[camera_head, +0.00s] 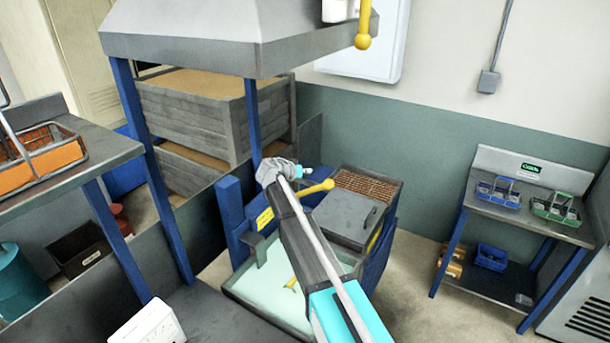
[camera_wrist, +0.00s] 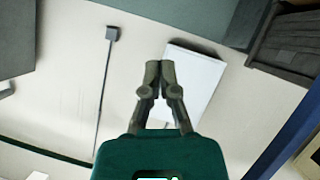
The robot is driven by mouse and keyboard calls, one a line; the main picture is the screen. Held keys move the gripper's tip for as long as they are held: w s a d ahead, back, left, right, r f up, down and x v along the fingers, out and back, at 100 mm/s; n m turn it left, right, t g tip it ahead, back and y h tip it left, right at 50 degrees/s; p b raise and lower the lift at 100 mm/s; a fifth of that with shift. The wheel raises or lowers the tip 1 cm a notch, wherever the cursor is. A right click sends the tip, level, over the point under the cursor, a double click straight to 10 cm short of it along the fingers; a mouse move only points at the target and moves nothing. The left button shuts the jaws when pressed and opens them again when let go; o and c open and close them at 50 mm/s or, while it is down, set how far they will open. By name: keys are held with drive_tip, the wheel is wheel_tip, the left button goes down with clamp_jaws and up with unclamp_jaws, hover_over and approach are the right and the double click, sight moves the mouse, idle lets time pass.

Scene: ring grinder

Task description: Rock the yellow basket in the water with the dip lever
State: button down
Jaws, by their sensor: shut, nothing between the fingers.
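The water tank (camera_head: 262,262) stands in front of the blue-framed machine, holding pale green water. A small yellow piece (camera_head: 291,283) shows in the water beside my arm; I cannot tell whether it is part of the yellow basket, and the rest is hidden. A yellow lever with a round knob (camera_head: 326,185) sticks out to the right above the tank, apparently the dip lever; my arm hides its inner end. My gripper (camera_wrist: 160,72) is shut and empty in the wrist view, with the wall beyond it. In the head view its fingers cannot be made out.
A grey hood (camera_head: 200,35) with another yellow handle (camera_head: 363,30) hangs overhead. A grey lid (camera_head: 348,216) and brown grate lie behind the tank. A table (camera_head: 500,212) with blue and green caddies stands right. An orange basket (camera_head: 40,165) sits on the left bench.

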drive_tip(key=w+d+f+b, duration=0.5)
drive_tip(key=d+f+b, duration=0.1)
drive_tip(key=shift+d+f, duration=0.3)
drive_tip(key=shift+f, duration=0.05)
idle(0.4)
drive_tip(key=shift+s+d+f, duration=0.1)
